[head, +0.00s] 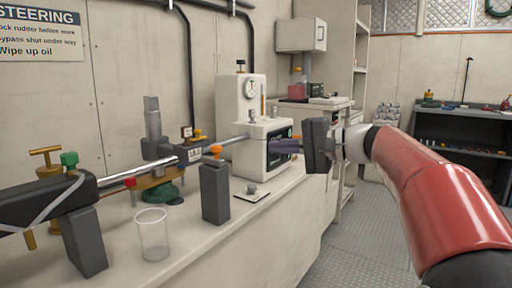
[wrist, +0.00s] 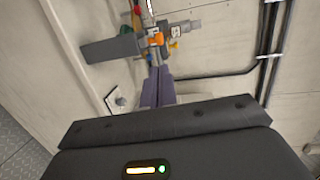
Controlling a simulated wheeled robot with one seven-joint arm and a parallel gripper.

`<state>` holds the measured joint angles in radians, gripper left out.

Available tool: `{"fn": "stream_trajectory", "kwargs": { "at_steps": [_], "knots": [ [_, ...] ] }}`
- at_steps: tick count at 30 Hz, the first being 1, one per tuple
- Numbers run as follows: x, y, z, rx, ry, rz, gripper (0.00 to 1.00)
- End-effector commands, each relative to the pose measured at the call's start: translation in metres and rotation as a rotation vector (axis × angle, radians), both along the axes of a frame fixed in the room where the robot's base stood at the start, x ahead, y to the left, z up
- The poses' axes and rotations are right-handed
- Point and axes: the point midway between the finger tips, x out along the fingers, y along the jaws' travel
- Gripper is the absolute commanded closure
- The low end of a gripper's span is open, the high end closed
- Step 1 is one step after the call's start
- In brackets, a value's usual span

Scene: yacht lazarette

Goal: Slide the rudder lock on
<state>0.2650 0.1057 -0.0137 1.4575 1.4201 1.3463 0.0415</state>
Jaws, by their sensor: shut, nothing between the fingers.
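The steering gear stands on the bench at left, with a bright metal rod (head: 150,172) running from a dark arm (head: 45,203). An orange knob (head: 215,149) sits at the top of a grey upright block (head: 215,195) beside the rod; the knob (wrist: 155,38) and block (wrist: 110,48) also show in the wrist view. I cannot tell for certain which part is the rudder lock. My gripper (head: 272,147) is shut and empty, in front of the white unit, to the right of the block and apart from it. Its purple fingers (wrist: 156,70) point toward the knob in the wrist view.
A white unit with a gauge (head: 250,88) stands behind my fingers. A small plate with a knob (head: 252,192) lies on the bench. A clear cup (head: 152,235) stands at the front edge. A second grey block (head: 85,242) is at left. Open floor (head: 375,225) lies right.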

Motion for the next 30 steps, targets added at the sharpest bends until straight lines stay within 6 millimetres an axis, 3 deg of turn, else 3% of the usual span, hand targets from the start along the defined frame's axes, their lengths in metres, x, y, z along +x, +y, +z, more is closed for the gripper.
{"fn": "stream_trajectory", "kwargs": {
  "at_steps": [16, 22, 30],
  "knots": [
    [0.050, 0.093, -0.015, -0.001, 0.001, 0.005, 1.00],
    [0.061, 0.110, -0.018, 0.000, 0.001, 0.001, 1.00],
    [0.063, 0.114, -0.020, -0.001, 0.001, 0.001, 1.00]
  ]
}}
